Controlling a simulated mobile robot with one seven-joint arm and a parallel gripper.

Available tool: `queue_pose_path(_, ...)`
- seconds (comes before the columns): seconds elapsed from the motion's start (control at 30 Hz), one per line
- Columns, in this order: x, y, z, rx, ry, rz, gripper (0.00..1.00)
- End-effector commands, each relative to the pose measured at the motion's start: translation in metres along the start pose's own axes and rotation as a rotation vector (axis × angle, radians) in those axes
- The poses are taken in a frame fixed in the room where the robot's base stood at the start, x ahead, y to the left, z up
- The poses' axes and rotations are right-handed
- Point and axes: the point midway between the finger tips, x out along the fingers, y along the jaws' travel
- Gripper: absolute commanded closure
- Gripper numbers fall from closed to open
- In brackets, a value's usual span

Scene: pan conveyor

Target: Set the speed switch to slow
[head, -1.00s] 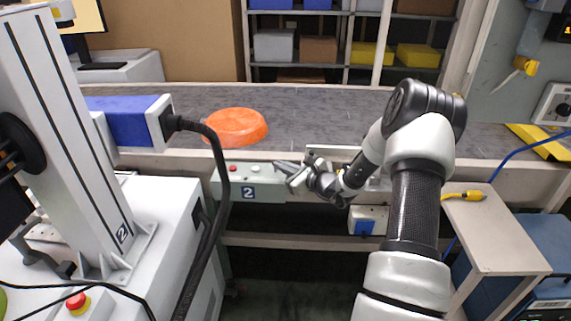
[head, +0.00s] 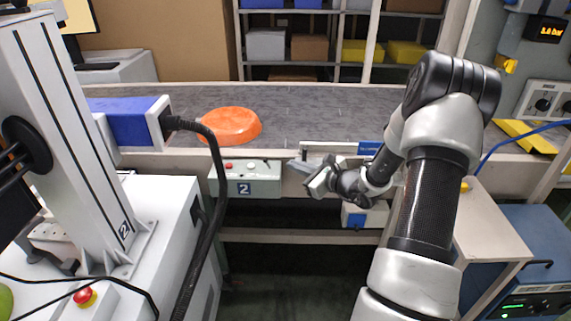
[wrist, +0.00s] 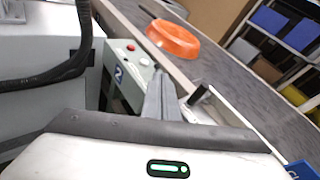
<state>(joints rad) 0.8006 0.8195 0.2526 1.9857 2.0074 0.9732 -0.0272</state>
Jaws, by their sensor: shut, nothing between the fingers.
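The grey control box (head: 245,182) marked 2 is fixed to the front of the conveyor. Its top carries a red button (head: 229,166) and a pale button (head: 251,166); both also show in the wrist view, red (wrist: 131,47) and pale (wrist: 144,61). I cannot make out the speed switch or its setting clearly. My gripper (head: 294,164) is shut and empty, just right of the box's right end, apart from it in the head view. In the wrist view the closed fingers (wrist: 160,98) point toward the box and hide part of its near end.
An orange pan (head: 230,125) lies on the grey conveyor belt (head: 320,115) behind the box. A white machine with a black hose (head: 212,190) stands to the left. A short dark post (wrist: 199,92) stands close right of the fingers. A small table (head: 490,235) is at the right.

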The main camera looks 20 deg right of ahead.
Motion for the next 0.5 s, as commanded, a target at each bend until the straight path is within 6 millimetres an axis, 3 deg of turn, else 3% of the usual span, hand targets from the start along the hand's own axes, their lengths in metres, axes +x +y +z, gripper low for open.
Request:
queue_pose_path(0.2, -0.024, 0.001, 0.004, 0.001, 0.000, 0.000, 1.00)
queue_pose_path(0.5, -0.027, 0.001, 0.005, 0.000, -0.001, 0.000, 1.00)
